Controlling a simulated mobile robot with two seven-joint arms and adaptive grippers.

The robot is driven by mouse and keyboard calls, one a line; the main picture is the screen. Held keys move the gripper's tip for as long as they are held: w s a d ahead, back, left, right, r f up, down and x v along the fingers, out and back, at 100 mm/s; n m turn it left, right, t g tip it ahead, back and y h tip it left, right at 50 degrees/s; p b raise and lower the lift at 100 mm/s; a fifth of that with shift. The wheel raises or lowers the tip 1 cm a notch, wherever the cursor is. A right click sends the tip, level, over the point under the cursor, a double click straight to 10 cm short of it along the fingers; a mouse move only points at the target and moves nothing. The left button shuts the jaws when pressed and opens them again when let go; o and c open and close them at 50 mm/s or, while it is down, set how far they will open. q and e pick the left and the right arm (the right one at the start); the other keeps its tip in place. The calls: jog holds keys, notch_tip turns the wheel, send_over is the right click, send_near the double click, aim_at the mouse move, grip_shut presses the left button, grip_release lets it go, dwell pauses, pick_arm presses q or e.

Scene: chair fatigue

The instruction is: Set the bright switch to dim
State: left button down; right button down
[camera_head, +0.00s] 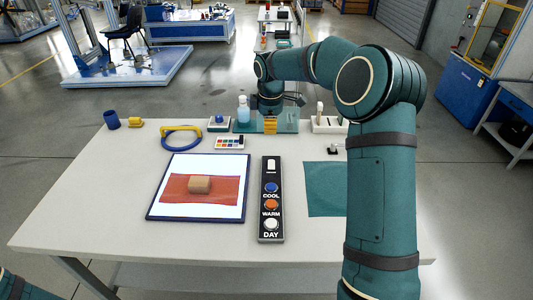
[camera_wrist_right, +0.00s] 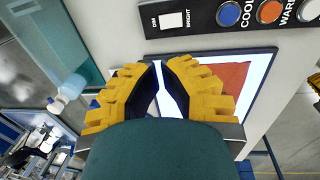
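A long black control panel (camera_head: 271,228) lies on the table right of centre. At its far end is a white switch (camera_head: 271,165). In the right wrist view the switch (camera_wrist_right: 172,20) sits near the top edge, with "DIM" at its left and lettering, partly readable as "BRIGHT", at its right. My right gripper (camera_head: 270,132) is beyond the panel's far end, apart from the switch. Its yellow fingers (camera_wrist_right: 161,64) are brought close together in the wrist view, with nothing held between them. My left gripper is out of view; only a bit of that arm shows.
Blue, orange and white buttons (camera_head: 271,204) run along the panel. Left of it is a lit board (camera_head: 235,168) with red cloth and a tan block (camera_head: 199,184). A teal mat (camera_head: 324,189) lies right. A bottle (camera_head: 243,112) stands near my right gripper.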

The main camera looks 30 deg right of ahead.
aim_at(270, 160)
jog(key=shift+s, duration=0.15)
jog(key=f+b, duration=0.1)
jog(key=f, duration=0.3)
jog(key=w+f+b, duration=0.1)
jog(key=f, duration=0.4)
jog(key=d+f+b, duration=0.1)
jog(key=f, duration=0.4)
jog(key=shift+w, duration=0.35)
